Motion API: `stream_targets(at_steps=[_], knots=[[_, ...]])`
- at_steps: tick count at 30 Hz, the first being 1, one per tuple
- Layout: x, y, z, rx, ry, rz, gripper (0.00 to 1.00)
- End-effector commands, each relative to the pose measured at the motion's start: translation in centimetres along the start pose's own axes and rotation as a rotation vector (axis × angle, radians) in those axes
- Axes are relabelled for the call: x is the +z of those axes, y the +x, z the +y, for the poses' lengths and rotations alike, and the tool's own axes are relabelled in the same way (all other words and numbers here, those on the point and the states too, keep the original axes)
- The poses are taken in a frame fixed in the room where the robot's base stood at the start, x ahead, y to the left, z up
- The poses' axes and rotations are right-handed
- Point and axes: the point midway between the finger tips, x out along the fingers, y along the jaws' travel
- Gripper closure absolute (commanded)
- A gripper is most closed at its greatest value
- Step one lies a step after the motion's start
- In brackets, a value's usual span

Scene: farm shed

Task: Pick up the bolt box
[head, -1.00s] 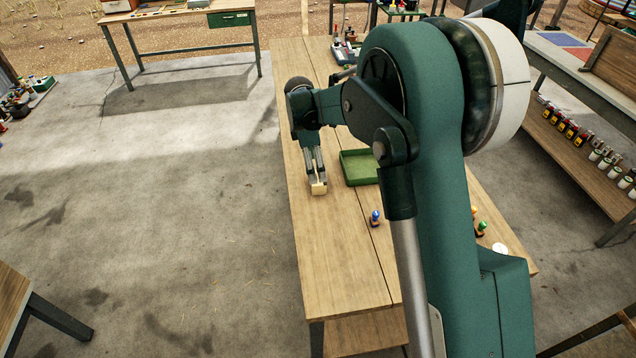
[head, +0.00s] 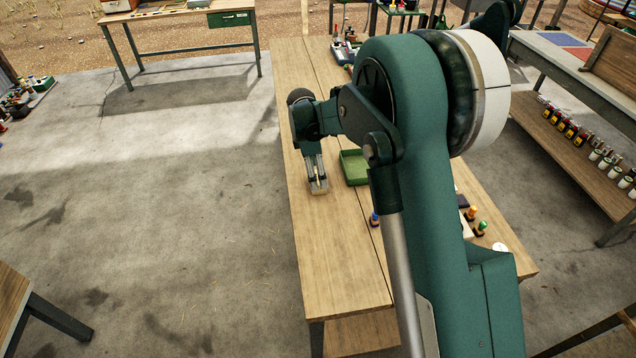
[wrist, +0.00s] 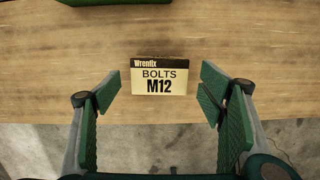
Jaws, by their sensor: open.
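The bolt box is a small cream box with a black "Wrenfix" band and "BOLTS M12" lettering, and it lies on the wooden table in the wrist view (wrist: 158,79). My gripper (wrist: 161,92) is open, with one finger to the left and one to the right of the box, and gaps show on both sides. In the head view my gripper (head: 318,184) points down at the table near its left edge. There the box is mostly hidden by the fingers.
A green tray (head: 354,168) stands on the table just right of my gripper. A small blue-topped item (head: 374,220) stands nearer. Orange- and green-topped items (head: 480,228) stand farther right. The table (head: 340,270) is clear in front, and its left edge is close.

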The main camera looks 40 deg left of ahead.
Motion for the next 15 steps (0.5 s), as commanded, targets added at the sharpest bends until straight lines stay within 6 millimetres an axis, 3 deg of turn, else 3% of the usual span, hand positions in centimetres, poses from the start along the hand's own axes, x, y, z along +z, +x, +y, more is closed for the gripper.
stream_targets(at_steps=[9, 15], knots=[[-0.1, 3.4, 0.1, 0.0, 0.0, 0.0, 0.31], [-0.1, 3.9, 0.1, 0.0, 0.0, 0.0, 0.31]])
